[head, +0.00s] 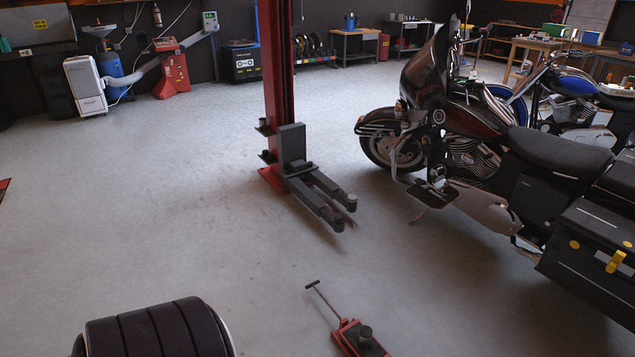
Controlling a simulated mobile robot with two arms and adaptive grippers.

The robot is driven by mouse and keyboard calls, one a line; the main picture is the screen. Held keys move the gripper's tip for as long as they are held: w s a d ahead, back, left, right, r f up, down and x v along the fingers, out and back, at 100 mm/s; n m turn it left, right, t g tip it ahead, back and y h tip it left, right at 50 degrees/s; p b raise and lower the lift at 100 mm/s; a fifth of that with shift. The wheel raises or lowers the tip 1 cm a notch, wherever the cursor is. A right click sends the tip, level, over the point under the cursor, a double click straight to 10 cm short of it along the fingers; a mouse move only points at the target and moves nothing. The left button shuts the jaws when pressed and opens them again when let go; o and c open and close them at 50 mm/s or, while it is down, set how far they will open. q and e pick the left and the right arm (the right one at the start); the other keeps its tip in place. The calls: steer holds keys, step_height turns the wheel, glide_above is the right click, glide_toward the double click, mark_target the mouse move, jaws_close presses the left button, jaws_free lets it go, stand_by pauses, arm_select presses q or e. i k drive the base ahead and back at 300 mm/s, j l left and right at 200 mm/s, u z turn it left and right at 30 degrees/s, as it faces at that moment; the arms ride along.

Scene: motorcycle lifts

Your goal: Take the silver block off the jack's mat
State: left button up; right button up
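A low red jack (343,342) stands on the floor at the bottom edge of the head view, with its thin handle (323,297) pointing up and left. A dark mat (374,350) lies on its top, cut off by the frame's lower edge. A small dark grey, round-looking piece (365,333) stands on the mat. I cannot make out a clearly silver block there; I cannot tell whether this piece is the block or part of the jack. Neither of my grippers is in view.
A red lift column (277,90) with dark lift arms (318,196) stands beyond the jack. A dark motorcycle (480,150) is at the right, with a blue one (575,85) behind. A dark, rounded, banded object (155,330) fills the bottom left. Open floor lies between.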

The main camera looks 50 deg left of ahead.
mark_target(365, 332)
steer(key=u, duration=1.25)
steer(key=i+l, duration=0.35)
steer(key=l, duration=0.15)
